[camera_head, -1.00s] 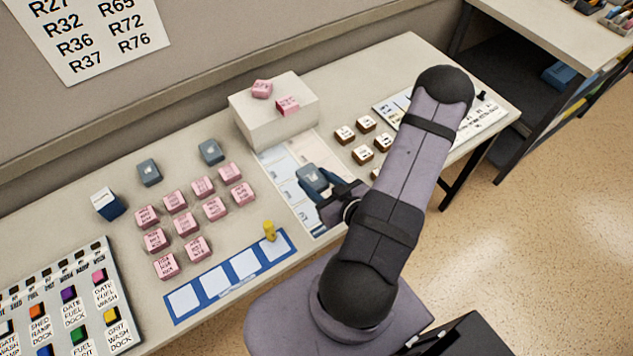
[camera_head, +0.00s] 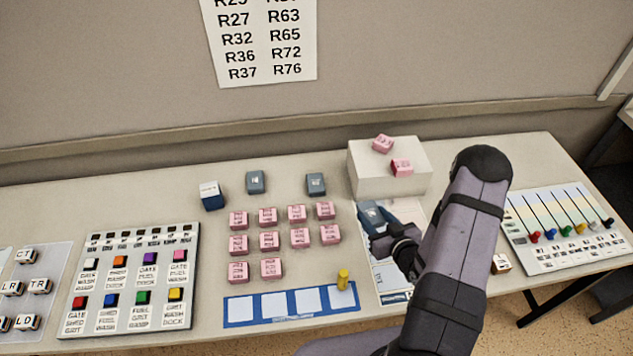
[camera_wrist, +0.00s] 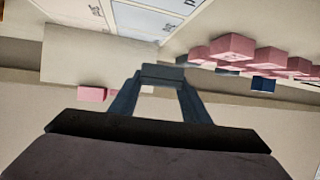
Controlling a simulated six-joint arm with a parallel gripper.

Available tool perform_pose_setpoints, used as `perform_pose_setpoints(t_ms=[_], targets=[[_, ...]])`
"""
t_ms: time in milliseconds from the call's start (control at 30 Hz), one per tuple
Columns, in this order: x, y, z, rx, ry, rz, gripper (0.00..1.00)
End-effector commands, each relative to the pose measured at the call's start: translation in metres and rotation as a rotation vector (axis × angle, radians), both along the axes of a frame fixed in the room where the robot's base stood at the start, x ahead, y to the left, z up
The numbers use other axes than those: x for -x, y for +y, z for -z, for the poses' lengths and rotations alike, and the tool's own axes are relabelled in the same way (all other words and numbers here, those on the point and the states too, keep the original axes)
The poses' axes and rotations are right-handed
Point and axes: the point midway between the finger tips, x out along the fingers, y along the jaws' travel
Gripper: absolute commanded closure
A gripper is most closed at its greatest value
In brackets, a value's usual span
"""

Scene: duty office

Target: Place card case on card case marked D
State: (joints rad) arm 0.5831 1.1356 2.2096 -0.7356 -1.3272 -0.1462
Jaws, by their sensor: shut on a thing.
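My gripper (camera_head: 378,222) is over the printed sheet, in front of the white box. It is shut on a small blue-grey card case (camera_wrist: 163,72), which shows between the fingertips in the wrist view. In the head view the fingers and wrist partly hide it. Two similar blue-grey card cases stand apart on the table, one on the left (camera_head: 256,182) and one on the right (camera_head: 316,184), behind the pink blocks. Each has a pale mark too small to read, so I cannot tell which is D. Both are left of my gripper.
Several pink blocks (camera_head: 269,240) stand in rows left of my gripper. Two more lie on the white box (camera_head: 365,180). A blue-and-white box (camera_head: 211,195) stands left. Panels lie at both sides.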

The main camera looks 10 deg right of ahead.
Motion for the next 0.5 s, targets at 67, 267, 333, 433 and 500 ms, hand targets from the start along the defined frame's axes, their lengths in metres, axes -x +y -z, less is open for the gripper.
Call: perform_pose_setpoints(t_ms=[67,267,333,433,500], targets=[[-0.022,0.021,-0.006,0.002,-0.004,-0.020,0.80],[-0.067,0.061,-0.013,0.004,-0.009,-0.013,0.80],[-0.087,0.063,-0.012,0.002,-0.011,0.019,0.80],[-0.113,0.072,-0.017,0.000,-0.011,0.057,0.80],[-0.129,0.080,-0.022,0.000,-0.011,0.080,0.80]])
